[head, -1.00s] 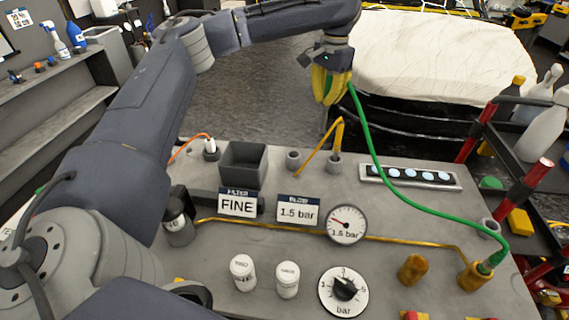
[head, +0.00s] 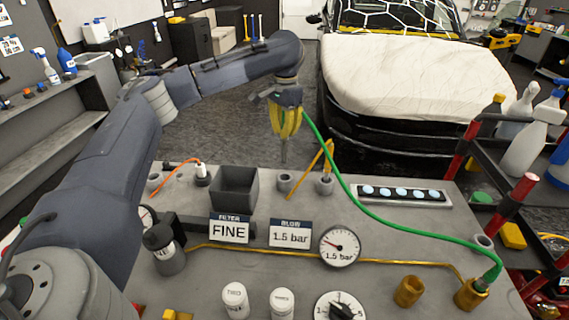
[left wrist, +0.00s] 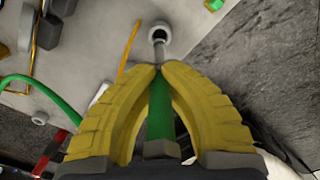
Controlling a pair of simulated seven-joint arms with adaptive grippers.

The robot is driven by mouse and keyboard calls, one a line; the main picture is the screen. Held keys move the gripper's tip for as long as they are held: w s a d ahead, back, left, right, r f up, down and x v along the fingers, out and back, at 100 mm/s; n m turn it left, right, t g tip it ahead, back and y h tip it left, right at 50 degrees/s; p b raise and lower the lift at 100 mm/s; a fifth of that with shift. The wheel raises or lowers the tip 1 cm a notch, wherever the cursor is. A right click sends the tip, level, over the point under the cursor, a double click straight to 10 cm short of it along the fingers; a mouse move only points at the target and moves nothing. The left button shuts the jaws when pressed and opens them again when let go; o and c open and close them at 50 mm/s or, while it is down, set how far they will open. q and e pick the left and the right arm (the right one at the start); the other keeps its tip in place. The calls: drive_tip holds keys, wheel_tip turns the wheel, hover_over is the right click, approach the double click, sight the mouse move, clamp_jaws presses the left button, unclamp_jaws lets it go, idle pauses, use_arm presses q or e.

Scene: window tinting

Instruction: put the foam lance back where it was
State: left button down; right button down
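The foam lance, a green body with a thin grey metal tip (head: 284,152), hangs in my left gripper (head: 285,128) with its tip down. A green hose (head: 372,209) runs from it to a brass fitting at the bench's right end. In the left wrist view the yellow fingers (left wrist: 160,68) are closed around the lance's green body (left wrist: 160,115). The tip points at a round grey socket (left wrist: 160,33), the left of two sockets (head: 285,182) on the bench's far edge. The tip appears just above this socket; the exact gap is unclear. My right gripper is not in view.
A dark open box (head: 236,188) stands left of the sockets. A strip of round lights (head: 400,194) lies to the right. A covered car (head: 415,80) stands beyond the bench.

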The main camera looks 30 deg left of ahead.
sight(285, 162)
use_arm(q)
drive_tip(key=shift+f, duration=5.75)
drive_tip(key=shift+f, duration=0.1)
drive_tip(key=c, duration=2)
unclamp_jaws()
drive_tip(key=o, duration=0.4)
wheel_tip(285, 162, up, 12)
drive_tip(key=shift+w, duration=0.1)
